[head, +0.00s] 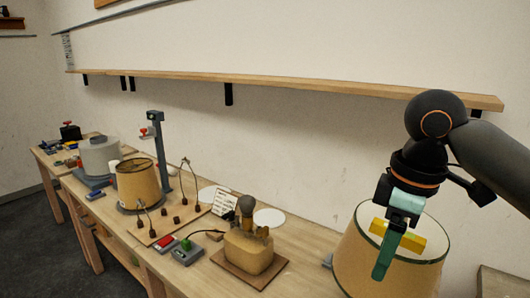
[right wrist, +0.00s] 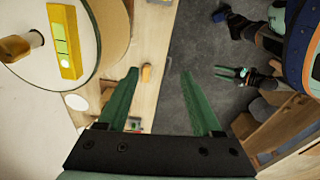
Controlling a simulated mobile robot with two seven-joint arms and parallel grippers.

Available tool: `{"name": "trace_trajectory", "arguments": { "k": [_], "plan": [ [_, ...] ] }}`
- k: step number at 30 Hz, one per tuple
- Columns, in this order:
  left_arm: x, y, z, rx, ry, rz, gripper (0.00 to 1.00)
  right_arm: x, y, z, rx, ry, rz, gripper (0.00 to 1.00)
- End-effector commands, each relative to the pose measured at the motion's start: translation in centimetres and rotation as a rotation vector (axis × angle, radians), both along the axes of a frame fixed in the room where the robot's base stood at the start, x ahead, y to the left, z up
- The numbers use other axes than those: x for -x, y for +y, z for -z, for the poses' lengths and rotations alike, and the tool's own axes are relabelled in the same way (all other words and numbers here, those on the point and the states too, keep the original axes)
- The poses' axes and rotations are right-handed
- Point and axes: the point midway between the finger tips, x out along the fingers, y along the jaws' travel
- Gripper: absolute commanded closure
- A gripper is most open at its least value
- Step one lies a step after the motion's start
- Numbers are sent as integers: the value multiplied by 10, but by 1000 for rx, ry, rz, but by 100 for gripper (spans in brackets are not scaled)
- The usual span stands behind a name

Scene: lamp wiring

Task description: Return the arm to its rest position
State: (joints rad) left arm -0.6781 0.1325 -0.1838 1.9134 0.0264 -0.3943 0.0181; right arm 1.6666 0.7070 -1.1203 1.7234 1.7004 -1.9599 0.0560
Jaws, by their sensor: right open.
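My right gripper (head: 384,262) is at the right of the head view, in front of a large tan lampshade (head: 352,262). In the right wrist view its two green fingers (right wrist: 159,74) are spread apart with nothing between them. A yellow bar with green windows (head: 412,241) shows behind the fingers. In the wrist view the bar (right wrist: 66,40) lies on a pale round surface at the upper left, apart from the fingers. What looks like my left gripper (right wrist: 228,73), small and green-fingered, shows over the floor in the wrist view; its opening is too small to judge.
The wooden table (head: 300,268) holds a tan block with a bulb (head: 248,248), a red-and-green button box (head: 187,252), a smaller lampshade (head: 138,184) and a grey post (head: 160,150). A wall shelf (head: 280,82) runs above. Dark floor (head: 55,238) is open at left.

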Motion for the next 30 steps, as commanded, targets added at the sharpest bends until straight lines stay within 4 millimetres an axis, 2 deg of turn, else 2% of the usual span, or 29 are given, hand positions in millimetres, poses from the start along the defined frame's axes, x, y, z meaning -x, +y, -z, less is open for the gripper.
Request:
{"name": "trace_trajectory", "arguments": {
  "k": [1, 9, 18, 25, 30],
  "plan": [
    [-2, 0, -1, 0, -5, 0, 50, -1, 9, 19, -3, 5, -23, 34],
    [-1, 0, -1, 1, -3, 0, 50, 2, 57, 112, -80, -32, -88, 34],
    [-1, 0, -1, 0, -2, 0, 50, 28, 101, 191, -244, -81, -41, 34],
    [0, 0, 0, 1, -1, 1, 50, 54, 112, 237, -352, -116, 103, 34],
    [0, 0, 0, 2, -1, 0, 50, 75, 101, 268, -389, -137, 265, 34]
  ]
}}
